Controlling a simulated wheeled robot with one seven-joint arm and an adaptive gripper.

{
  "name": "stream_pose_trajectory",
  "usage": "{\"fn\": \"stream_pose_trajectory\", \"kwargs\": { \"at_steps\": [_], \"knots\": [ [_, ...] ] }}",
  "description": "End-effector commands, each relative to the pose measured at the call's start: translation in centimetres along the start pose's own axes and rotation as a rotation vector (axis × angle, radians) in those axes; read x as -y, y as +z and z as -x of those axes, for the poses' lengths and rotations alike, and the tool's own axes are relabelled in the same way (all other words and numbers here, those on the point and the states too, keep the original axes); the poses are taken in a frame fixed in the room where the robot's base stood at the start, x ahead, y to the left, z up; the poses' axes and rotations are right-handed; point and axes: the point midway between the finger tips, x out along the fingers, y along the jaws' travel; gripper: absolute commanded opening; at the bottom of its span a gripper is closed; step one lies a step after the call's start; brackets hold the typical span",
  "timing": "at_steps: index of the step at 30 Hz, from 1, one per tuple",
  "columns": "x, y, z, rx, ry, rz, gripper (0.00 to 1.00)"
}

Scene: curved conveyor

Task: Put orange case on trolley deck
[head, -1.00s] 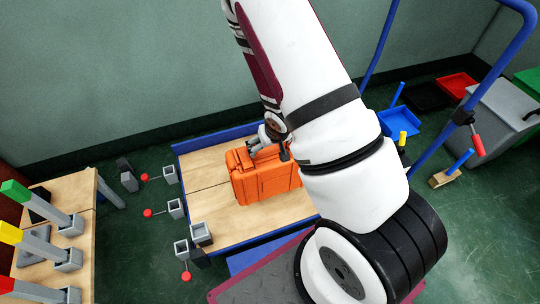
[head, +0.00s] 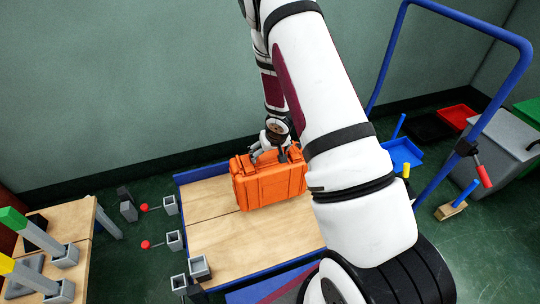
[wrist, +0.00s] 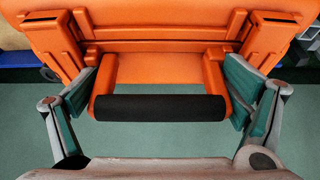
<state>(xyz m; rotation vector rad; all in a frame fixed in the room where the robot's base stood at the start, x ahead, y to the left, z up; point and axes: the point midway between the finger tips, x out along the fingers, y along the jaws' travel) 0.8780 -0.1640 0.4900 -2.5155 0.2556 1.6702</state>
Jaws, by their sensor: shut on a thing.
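The orange case (head: 270,186) is upright at the trolley deck (head: 215,222), over its wooden boards, in the head view. I cannot tell whether its base touches the boards. My gripper (head: 272,148) is at the top of the case. In the wrist view the orange case (wrist: 165,28) fills the top. Its handle with a black grip (wrist: 160,107) lies between the two green-padded fingers of my gripper (wrist: 160,98), which are shut on the handle from both sides. My arm hides the right part of the deck.
A blue rail (head: 448,15) rises on the right, with a red-handled clamp (head: 478,165). Blue (head: 402,152) and red (head: 457,116) trays and a grey bin (head: 495,150) stand behind. Grey sockets (head: 175,240) line the deck's left edge. A wooden bench (head: 70,222) is at left.

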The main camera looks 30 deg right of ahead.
Motion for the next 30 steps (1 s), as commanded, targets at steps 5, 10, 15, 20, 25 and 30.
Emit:
{"fn": "stream_pose_trajectory", "kwargs": {
  "at_steps": [5, 10, 15, 20, 25, 30],
  "knots": [
    [0.1, 0.9, -1.7, 0.004, 0.0, 0.002, 0.31],
    [0.1, 1.4, -3.0, 0.003, 0.0, 0.001, 0.31],
    [0.1, 1.3, -2.9, 0.002, -0.001, 0.0, 0.31],
    [0.1, 1.4, -3.0, 0.002, -0.001, 0.0, 0.31],
    [0.1, 1.6, -3.2, 0.006, -0.001, 0.001, 1.0],
    [0.1, 1.6, -3.2, 0.006, -0.001, 0.001, 1.0]
  ]
}}
